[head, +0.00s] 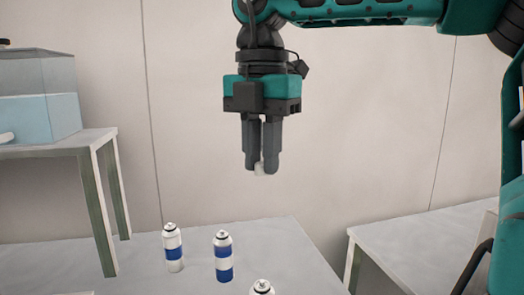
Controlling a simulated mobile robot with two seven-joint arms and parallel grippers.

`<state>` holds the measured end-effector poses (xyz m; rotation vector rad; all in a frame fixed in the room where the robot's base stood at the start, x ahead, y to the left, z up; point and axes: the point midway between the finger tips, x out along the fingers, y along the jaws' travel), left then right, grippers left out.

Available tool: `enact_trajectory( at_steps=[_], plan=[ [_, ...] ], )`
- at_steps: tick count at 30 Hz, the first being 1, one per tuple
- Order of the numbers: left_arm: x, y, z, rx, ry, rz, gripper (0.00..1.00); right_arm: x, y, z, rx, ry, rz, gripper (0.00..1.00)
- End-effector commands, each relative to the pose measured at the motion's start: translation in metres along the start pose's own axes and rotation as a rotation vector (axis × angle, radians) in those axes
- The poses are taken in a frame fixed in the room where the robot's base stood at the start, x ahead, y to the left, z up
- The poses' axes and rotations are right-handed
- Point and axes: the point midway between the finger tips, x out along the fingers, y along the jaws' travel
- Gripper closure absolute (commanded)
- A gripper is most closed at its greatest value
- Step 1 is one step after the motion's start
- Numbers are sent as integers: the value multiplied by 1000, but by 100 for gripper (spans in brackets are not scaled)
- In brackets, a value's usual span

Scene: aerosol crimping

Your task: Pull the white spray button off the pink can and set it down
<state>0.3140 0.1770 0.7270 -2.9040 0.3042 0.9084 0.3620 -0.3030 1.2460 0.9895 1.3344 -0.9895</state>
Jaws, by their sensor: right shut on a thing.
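My right gripper (262,165) is shut on a small white piece (259,169), which looks like the spray button. It holds it in the air, well above the table. No pink can shows in the view. Below stand two white-and-blue cans, one at the left (173,249) and one near the middle (222,257), both upright. The top of a third can (262,287) shows at the bottom edge; its body is cut off, so its colour cannot be told. My left gripper is not in view.
The cans stand on a grey table (120,262). At the left, a raised stand (60,146) carries a clear tank (38,100) with light blue liquid. Another grey table (415,245) is at the right, with a gap between the tables. A plain wall is behind.

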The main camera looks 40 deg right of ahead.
Motion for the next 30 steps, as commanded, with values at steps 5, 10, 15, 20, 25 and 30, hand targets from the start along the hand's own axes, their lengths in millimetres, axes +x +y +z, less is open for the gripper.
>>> enact_trajectory(
  at_steps=[5,10,15,20,25,30],
  plan=[
    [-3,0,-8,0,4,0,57,-8,0,0,0,0,0,100],
    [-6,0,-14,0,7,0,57,-15,0,0,1,0,0,100],
    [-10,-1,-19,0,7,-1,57,-22,0,0,1,0,0,100],
    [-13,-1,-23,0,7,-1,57,-28,0,0,1,-1,0,100],
    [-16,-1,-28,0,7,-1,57,-35,0,0,1,-1,0,100],
    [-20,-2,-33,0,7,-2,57,-42,0,0,0,-1,1,100]
  ],
)
